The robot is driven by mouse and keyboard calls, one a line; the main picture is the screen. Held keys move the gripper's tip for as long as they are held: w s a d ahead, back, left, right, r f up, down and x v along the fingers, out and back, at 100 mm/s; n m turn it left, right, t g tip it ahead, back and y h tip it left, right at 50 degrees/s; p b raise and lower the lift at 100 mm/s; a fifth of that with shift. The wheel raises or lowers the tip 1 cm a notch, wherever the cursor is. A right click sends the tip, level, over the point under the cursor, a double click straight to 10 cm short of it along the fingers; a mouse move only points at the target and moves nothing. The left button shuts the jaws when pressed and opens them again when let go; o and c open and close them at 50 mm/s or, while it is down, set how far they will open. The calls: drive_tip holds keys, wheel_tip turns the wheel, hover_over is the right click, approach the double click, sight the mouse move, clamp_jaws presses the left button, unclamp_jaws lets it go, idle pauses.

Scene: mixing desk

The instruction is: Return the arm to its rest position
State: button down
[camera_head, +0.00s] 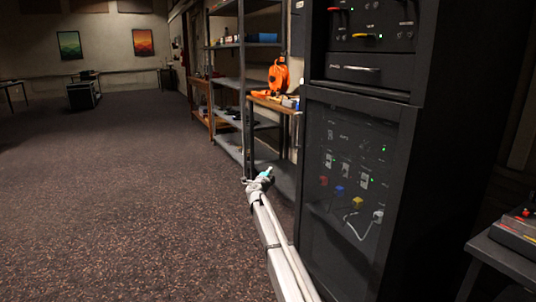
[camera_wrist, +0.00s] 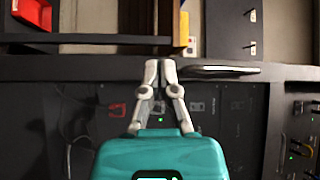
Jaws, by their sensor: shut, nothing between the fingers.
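My arm reaches up from the bottom of the head view, stretched out low in front of the black equipment rack (camera_head: 355,190). My gripper (camera_wrist: 160,64) shows in the wrist view with its two pale fingers together, shut and empty. In the head view the arm's end with a small teal part (camera_head: 266,173) shows near the rack's left edge, but the fingers are too small to make out there. In the wrist view the fingertips overlap a dark panel edge; I cannot tell whether they touch it.
The rack has a drawer with a handle (camera_head: 355,69) and cables below. Left of it stand metal shelves (camera_head: 227,77) and an orange cable reel (camera_head: 279,76) on a small wooden table. A desk edge (camera_head: 505,259) is at lower right. The carpet (camera_head: 110,190) at left is clear.

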drive_tip(key=s+f+n+g+y+p, duration=0.1)
drive_tip(key=s+f+n+g+y, duration=0.4)
drive_tip(key=s+n, duration=0.6)
drive_tip(key=s+f+n+g+y, duration=0.2)
drive_tip(key=s+f+n+y, duration=0.35)
drive_tip(key=s, duration=0.95)
drive_tip(key=s+d+f+n+g+h+p, duration=0.15)
drive_tip(key=s+d+g, duration=0.3)
drive_tip(key=s, duration=0.65)
drive_tip(key=s+d+f+n+g+h, duration=0.1)
drive_tip(key=s+d+f+g+h, duration=0.15)
drive_tip(key=s+d, duration=0.65)
drive_tip(key=s+d+f+n+g+h, duration=0.1)
drive_tip(key=s+d+f+g, duration=0.2)
drive_tip(key=s, duration=1.1)
wheel_tip(320, 180, up, 37)
drive_tip(key=g+p, duration=0.1)
drive_tip(key=p, duration=3.6)
drive_tip(key=shift+a+p, duration=0.3)
drive_tip(key=shift+a, duration=0.05)
drive_tip(key=shift+y, duration=0.25)
